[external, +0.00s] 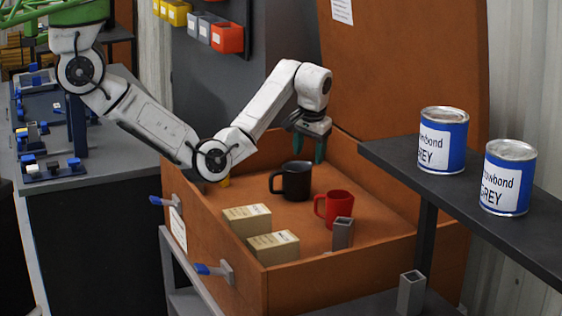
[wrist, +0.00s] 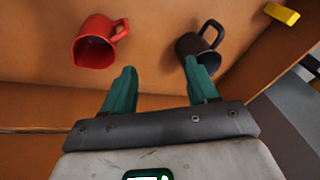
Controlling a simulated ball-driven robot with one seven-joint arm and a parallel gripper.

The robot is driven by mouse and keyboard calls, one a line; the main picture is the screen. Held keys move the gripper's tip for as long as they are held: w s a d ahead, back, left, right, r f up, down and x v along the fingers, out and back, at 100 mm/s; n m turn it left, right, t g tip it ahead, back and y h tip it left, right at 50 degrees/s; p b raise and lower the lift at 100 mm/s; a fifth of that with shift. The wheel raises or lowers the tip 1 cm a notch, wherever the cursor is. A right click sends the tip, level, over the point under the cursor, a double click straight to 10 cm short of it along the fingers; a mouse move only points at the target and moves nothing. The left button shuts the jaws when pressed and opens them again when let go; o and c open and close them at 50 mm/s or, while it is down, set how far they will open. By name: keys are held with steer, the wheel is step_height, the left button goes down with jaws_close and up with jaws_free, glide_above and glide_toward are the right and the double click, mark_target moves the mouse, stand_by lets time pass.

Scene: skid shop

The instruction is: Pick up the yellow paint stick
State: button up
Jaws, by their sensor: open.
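The yellow paint stick (wrist: 281,13) lies at the upper right of the wrist view, near the side wall of the orange crate. My gripper (external: 307,150) is over the back of the crate, above and behind the black mug (external: 292,181). In the wrist view my gripper (wrist: 158,78) has its two green fingers apart with nothing between them. The stick is well away from the fingers, beyond the black mug (wrist: 203,47).
The orange crate (external: 385,253) also holds a red mug (external: 340,208), two cream boxes (external: 247,220) (external: 273,247) and a grey square tube (external: 342,233). Its walls and raised lid surround the space. Two blue paint cans (external: 443,140) (external: 508,177) stand on the dark shelf at right.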

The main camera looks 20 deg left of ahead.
steer(key=w+a+f+m+g+b, duration=0.1)
steer(key=w+a, duration=0.3)
steer(key=a, duration=0.6)
steer(key=w+a+f+m+g+h, duration=0.1)
steer(key=w+a+f+m, duration=0.1)
steer(key=w+a, duration=0.3)
steer(key=w+a+f+m+b, duration=0.1)
steer(key=w+a, duration=0.3)
steer(key=a, duration=1)
steer(key=shift+w+a+f+m+g+b, duration=0.1)
steer(key=shift+a+f+m+g+b, duration=0.1)
steer(key=shift+f+m, duration=0.15)
steer(key=shift+w+a+f+m+g+b, duration=0.15)
steer(key=shift+f+m+g, duration=0.1)
steer(key=shift+f, duration=0.15)
steer(key=shift+a+f+h, duration=0.3)
steer(key=shift+a+f, duration=0.2)
steer(key=shift+a, duration=0.1)
step_height(320, 180, down, 4)
steer(key=shift+r, duration=0.2)
steer(key=shift+s+f, duration=0.2)
steer(key=shift+f, duration=3.05)
steer(key=shift+c, duration=0.3)
steer(key=c, duration=1)
steer(key=shift+r, duration=0.1)
